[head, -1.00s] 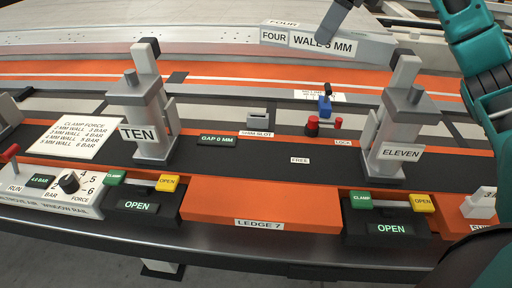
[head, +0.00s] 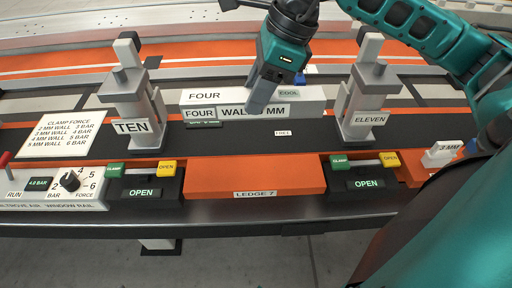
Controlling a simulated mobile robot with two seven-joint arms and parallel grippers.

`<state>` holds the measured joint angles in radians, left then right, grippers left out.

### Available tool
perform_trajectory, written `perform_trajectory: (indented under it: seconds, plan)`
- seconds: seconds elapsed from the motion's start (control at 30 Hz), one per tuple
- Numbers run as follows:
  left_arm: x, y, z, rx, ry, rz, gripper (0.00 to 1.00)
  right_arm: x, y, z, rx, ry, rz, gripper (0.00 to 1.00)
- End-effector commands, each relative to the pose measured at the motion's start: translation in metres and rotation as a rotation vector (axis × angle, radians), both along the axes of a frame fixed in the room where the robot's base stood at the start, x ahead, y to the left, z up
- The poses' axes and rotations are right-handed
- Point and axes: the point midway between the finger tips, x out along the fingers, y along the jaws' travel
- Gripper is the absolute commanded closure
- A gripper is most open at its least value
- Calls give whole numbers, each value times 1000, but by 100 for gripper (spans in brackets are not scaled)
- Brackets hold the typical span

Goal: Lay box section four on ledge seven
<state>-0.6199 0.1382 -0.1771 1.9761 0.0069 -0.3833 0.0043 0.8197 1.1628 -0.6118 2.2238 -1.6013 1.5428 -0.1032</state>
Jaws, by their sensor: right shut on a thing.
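Box section four (head: 205,97) is a pale grey bar with labels reading FOUR, WALL and COOL; the wall figure is hidden behind my finger. My right gripper (head: 260,100) is shut on it near its middle, from above. The bar lies crosswise between clamp towers TEN (head: 133,100) and ELEVEN (head: 366,100), behind ledge seven (head: 225,179) in the head view. I cannot tell its exact height over the dark strip. Ledge seven is an orange block at the bench front, bare on top. My left gripper is not in view.
Clamp panels reading OPEN flank the ledge, at left (head: 142,193) and right (head: 366,184), with green and yellow buttons. A force control box (head: 60,188) and a clamp force card (head: 65,135) are at left. A 3 MM block (head: 441,153) stands at right.

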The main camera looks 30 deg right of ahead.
Motion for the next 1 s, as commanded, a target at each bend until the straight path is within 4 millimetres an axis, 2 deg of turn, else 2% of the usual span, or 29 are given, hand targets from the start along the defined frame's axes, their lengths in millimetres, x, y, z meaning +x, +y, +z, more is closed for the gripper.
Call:
perform_trajectory:
  seconds: [0.03, 0.1, 0.33, 0.63, 0.83, 1.0]
  plan:
    - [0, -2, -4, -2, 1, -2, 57, -1, 0, -19, -2, 6, 0, 100]
    - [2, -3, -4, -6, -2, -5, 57, -1, 0, -37, 0, 6, -1, 100]
    - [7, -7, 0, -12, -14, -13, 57, 0, -1, -89, -1, 1, -1, 100]
    - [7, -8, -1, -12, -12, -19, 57, 0, 0, -114, 1, -1, -1, 100]
    - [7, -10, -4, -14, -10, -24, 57, 0, 0, -144, 1, 1, -1, 100]
    - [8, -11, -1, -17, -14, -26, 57, 1, 0, -148, 1, -5, 1, 100]
